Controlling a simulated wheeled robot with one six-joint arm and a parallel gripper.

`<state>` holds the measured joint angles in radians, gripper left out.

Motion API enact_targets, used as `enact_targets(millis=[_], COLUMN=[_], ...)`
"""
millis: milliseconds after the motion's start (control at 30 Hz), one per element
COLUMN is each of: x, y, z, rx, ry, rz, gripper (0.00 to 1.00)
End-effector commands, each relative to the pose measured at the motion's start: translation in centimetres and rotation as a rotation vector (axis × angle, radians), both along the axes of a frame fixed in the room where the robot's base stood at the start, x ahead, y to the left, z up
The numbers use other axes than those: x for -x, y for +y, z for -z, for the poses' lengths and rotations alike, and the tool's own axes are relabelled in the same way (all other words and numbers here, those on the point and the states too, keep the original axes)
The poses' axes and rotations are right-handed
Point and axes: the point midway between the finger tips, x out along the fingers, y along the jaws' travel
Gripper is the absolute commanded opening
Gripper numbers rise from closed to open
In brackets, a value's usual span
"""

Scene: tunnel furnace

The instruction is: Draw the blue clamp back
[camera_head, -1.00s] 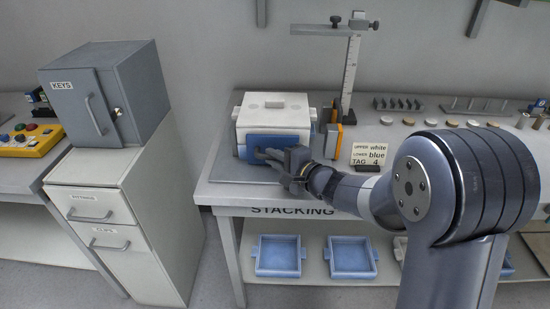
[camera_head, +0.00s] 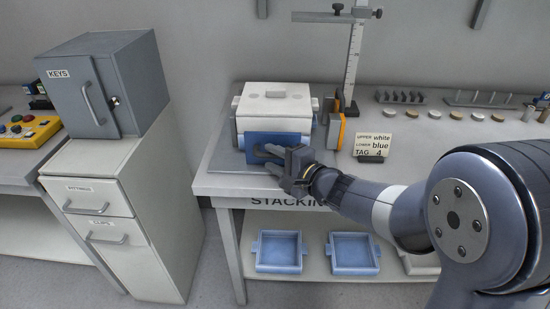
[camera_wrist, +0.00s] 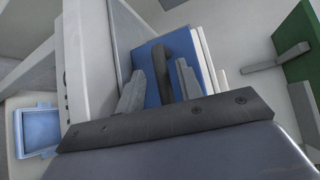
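The blue clamp (camera_head: 290,141) is a blue plate against the front of a white box (camera_head: 290,104) on the bench's left end. In the wrist view, the blue plate (camera_wrist: 147,70) carries a dark grey bar handle (camera_wrist: 164,72). My gripper (camera_head: 270,152) is at the front of the plate. In the wrist view its two fingers (camera_wrist: 160,88) stand apart, one on each side of the handle, with narrow gaps showing. I cannot tell whether either finger touches it. The lower part of the handle is hidden behind my gripper's body.
A height gauge (camera_head: 353,60) and an orange-sided block (camera_head: 337,132) stand right of the box. A sign (camera_head: 373,142) stands beside them. Blue trays (camera_head: 279,251) sit on the shelf below. A grey key cabinet (camera_head: 105,85) on drawers stands left, across a floor gap.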

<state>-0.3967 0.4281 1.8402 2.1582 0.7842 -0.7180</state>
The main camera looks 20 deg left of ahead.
Motion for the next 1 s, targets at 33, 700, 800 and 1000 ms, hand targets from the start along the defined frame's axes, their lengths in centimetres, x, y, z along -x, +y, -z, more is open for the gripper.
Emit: enact_targets(millis=[33, 700, 800, 1000], x=[0.0, 3.5, 4.4, 5.3], y=[0.0, -6.2, -7.6, -9.0], z=[0.0, -1.2, -1.5, -1.7], rx=[0.000, -0.002, -0.001, 0.000], ry=[0.000, -0.003, -0.003, -0.003], rz=[0.000, 0.006, 0.004, 0.002], gripper=[0.36, 0.36, 0.36, 0.36])
